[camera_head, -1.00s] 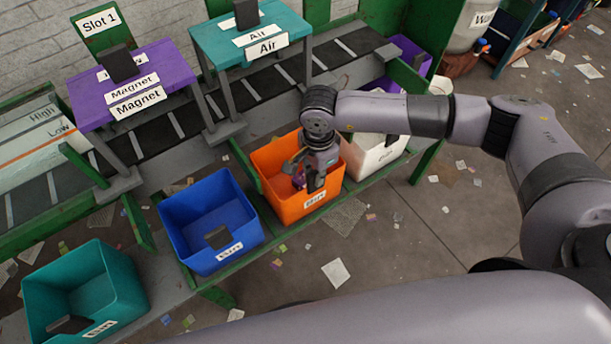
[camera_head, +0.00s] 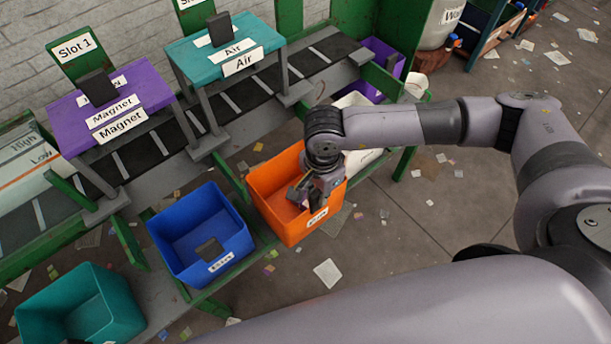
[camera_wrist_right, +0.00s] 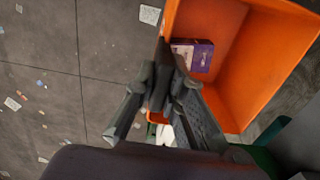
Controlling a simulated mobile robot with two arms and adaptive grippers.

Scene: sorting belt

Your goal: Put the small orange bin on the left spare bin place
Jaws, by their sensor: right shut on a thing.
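The orange bin (camera_head: 275,222) is right of the blue bin in the head view, with its labelled front wall facing me. My right gripper (camera_head: 311,196) is shut on the upper edge of that front wall, one finger inside. The wrist view shows the fingers (camera_wrist_right: 174,88) pinching the wall of the orange bin (camera_wrist_right: 240,85). A purple box (camera_wrist_right: 196,55) lies inside the bin. The bin's underside is hidden, so I cannot tell clearly whether it is clear of the shelf. I cannot pick out the left spare bin place. My left gripper is not in view.
The blue bin (camera_head: 168,235) and teal bin (camera_head: 38,312) stand left along the green-framed shelf. A white bin (camera_head: 362,160) is behind my right gripper. The belt (camera_head: 245,92), with purple (camera_head: 70,105) and teal (camera_head: 190,55) stands, runs behind. Open floor lies in front.

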